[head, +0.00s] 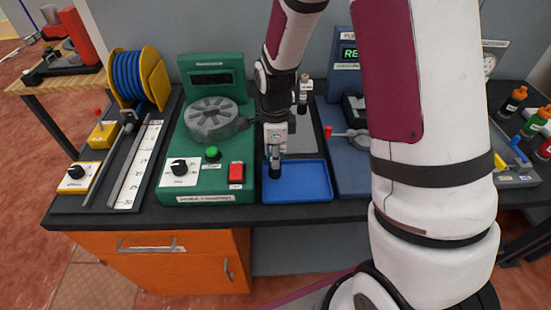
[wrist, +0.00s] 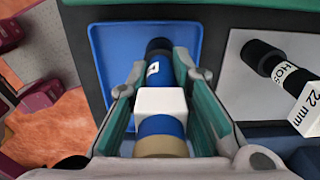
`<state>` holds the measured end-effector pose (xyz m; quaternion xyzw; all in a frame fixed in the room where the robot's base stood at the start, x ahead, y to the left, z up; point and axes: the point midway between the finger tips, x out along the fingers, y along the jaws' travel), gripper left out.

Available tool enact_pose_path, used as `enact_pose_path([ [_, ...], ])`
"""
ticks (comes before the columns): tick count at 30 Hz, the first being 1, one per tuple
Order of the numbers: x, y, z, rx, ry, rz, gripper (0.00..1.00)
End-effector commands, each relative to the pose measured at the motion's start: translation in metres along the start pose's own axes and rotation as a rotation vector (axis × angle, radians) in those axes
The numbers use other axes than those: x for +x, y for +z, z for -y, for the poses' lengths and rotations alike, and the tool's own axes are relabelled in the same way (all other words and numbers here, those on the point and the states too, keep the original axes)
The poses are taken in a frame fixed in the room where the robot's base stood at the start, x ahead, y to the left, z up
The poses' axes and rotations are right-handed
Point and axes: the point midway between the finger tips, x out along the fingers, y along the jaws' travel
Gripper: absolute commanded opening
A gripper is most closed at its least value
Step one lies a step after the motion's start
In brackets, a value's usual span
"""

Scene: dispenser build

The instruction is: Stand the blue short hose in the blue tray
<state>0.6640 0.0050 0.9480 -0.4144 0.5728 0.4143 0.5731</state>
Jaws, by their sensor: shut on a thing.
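My gripper (head: 275,137) points down over the left part of the blue tray (head: 305,184). In the wrist view my gripper (wrist: 158,88) is shut on the blue short hose (wrist: 162,125), which has a black end, a white block and a tan band. The hose (head: 275,160) shows in the head view as a dark, roughly upright piece below the fingers. The tray (wrist: 104,62) lies behind its black end in the wrist view. I cannot tell whether the hose touches the tray floor.
A black-ended hose piece (wrist: 262,56) marked 22 mm stands on a grey plate (wrist: 240,95) right of the tray. The green machine (head: 210,182) with its round grey fixture (head: 213,120) is close on the left. A red-handled valve (head: 345,133) is at right.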

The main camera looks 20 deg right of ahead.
Motion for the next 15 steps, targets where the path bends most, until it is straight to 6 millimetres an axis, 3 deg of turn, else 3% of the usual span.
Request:
enact_pose_path([
  [3,0.0124,-0.0001,-0.0006,-0.002,0.001,0.000,0.00],
  [14,0.0165,0.0004,0.0001,-0.002,-0.001,0.000,0.00],
  [15,0.0164,0.0002,-0.0001,-0.002,0.000,0.000,0.26],
])
